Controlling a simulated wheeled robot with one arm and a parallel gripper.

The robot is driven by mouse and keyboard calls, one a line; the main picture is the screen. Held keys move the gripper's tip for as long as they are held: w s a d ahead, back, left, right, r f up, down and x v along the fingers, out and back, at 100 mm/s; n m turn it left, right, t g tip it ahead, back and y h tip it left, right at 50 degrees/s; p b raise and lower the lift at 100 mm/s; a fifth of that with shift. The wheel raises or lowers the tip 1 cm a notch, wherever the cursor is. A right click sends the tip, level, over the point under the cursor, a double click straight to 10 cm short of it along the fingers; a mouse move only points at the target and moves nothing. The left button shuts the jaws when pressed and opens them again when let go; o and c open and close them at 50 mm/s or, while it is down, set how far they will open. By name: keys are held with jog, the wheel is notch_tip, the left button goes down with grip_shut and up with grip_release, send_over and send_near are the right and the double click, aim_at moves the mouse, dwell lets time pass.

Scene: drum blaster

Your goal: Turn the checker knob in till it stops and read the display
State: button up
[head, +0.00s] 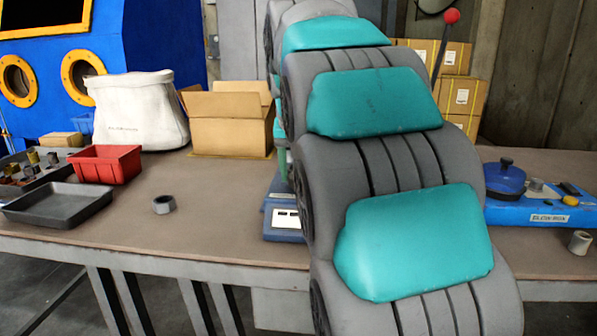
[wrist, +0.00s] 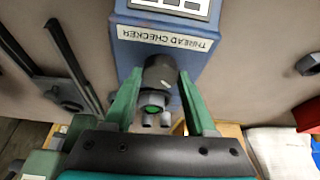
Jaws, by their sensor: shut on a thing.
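The thread checker (wrist: 133,50) is a blue box with a "THREAD CHECKER" label, upside down in the wrist view. Its dark round knob (wrist: 158,72) sticks out toward me, with a green disc on or below its near end. My gripper (wrist: 162,80) has its green fingers on both sides of the knob and is shut on it. The display (wrist: 178,6) is cut off at the top edge, and no reading is legible. In the head view the checker (head: 282,236) is partly hidden by my arm. Its small white display (head: 286,218) shows, too small to read. My gripper is hidden there.
A grey ring (head: 163,204), red bin (head: 104,163) and dark tray (head: 57,203) are on the bench (head: 215,215) to the left. An open carton (head: 231,137) and white bag (head: 137,112) stand behind. A blue station (head: 540,207) is at right.

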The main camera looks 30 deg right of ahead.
dwell(0.3)
jog(key=o, duration=1.4)
jog(key=shift+c, duration=0.2)
jog(key=shift+r, duration=0.15)
jog(key=v, duration=0.7)
jog(key=shift+a+r, duration=0.2)
jog(key=shift+r, duration=0.05)
